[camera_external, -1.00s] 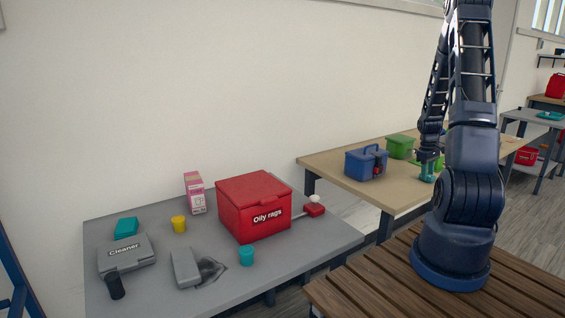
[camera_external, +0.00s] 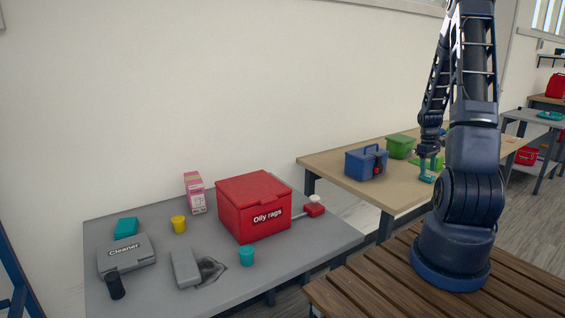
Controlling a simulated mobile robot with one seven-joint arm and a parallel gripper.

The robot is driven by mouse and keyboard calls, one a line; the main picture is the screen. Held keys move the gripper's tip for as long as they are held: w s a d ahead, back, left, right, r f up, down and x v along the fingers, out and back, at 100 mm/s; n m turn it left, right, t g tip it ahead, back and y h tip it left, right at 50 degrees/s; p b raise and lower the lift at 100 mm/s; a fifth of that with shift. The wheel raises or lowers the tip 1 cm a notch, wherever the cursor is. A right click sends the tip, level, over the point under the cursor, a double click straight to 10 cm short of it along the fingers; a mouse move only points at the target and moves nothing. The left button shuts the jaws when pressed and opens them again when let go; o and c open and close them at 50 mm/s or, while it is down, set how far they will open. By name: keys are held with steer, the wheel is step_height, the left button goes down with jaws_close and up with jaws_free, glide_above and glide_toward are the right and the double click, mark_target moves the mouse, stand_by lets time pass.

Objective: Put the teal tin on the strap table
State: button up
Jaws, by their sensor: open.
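My gripper (camera_external: 428,172) is open, low over the light wood-topped table at the right, beside a green flat item. A small teal shape (camera_external: 427,179) shows right at its fingertips; whether it is a tin standing between or below the fingers is too small to tell. Another round teal tin (camera_external: 247,256) stands upright on the grey table at the left, in front of the red bin. I cannot tell which table is the strap table.
The wood-topped table (camera_external: 330,163) also holds a blue toolbox (camera_external: 366,163) and a green box (camera_external: 400,147). The grey table (camera_external: 325,243) holds a red "Oily rags" bin (camera_external: 254,205), a grey Cleaner case (camera_external: 126,257), a yellow tin (camera_external: 179,224) and a teal box (camera_external: 126,227).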

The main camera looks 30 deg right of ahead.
step_height(320, 180, up, 9)
steer(key=w, duration=0.1)
steer(key=w+a+r+t+h, duration=0.1)
steer(key=w+a+r, duration=0.1)
steer(key=a+r, duration=0.8)
steer(key=w+a+r+t, duration=0.1)
steer(key=a+r+t, duration=0.1)
steer(key=a+r, duration=0.8)
steer(key=s+a+r+t, duration=0.1)
steer(key=s+a, duration=0.3)
steer(key=a, duration=0.4)
steer(key=s+a+r+t, duration=0.1)
steer(key=s+a, duration=0.4)
steer(key=a, duration=0.2)
steer(key=s+a+r+t+y, duration=0.1)
steer(key=s+a, duration=0.3)
steer(key=a, duration=0.4)
steer(key=shift+s+a, duration=0.3)
steer(key=shift+s, duration=0.1)
steer(key=shift+o, duration=0.4)
